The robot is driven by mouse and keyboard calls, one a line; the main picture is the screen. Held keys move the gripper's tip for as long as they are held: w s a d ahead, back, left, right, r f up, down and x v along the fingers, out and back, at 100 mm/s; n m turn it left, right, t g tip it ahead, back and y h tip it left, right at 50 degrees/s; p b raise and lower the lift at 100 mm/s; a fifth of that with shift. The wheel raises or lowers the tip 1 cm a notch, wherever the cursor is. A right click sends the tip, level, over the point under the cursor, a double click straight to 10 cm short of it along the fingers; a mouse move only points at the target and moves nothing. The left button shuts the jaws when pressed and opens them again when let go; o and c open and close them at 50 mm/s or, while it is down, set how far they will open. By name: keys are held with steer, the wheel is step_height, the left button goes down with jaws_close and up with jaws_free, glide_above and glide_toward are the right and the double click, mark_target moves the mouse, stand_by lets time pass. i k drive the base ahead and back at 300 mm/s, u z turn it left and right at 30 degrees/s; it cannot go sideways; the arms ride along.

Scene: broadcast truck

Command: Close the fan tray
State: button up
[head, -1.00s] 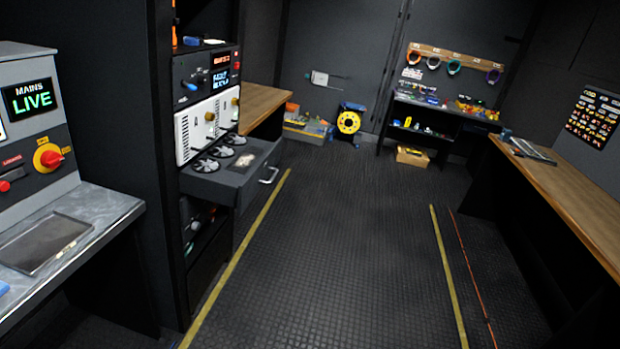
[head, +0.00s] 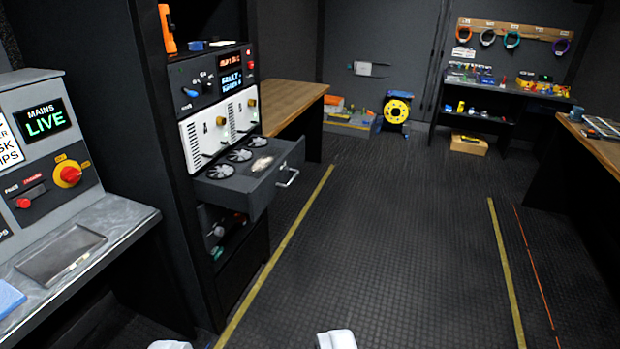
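The fan tray (head: 268,187) is a dark grey drawer pulled well out of the black rack at left of centre. Several round fans sit in its top, and a silver handle (head: 288,178) is on its front face. My gripper (head: 253,343) shows only as two white tips at the bottom edge, set wide apart with bare floor between them. It is open and empty, low in the picture and apart from the tray. The rest of the gripper is out of view.
White modules (head: 220,125) and a panel with red and blue displays (head: 212,83) sit above the tray. A mains console (head: 50,150) stands at left. A wooden bench (head: 290,100) is behind the rack. The dark floor (head: 400,230) right of the tray is clear.

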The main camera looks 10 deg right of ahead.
mark_target(245, 177)
steer(key=u, duration=0.05)
steer(key=k, duration=0.65)
steer(key=z, duration=0.5)
steer(key=i, duration=2.45)
steer(key=u, duration=0.75)
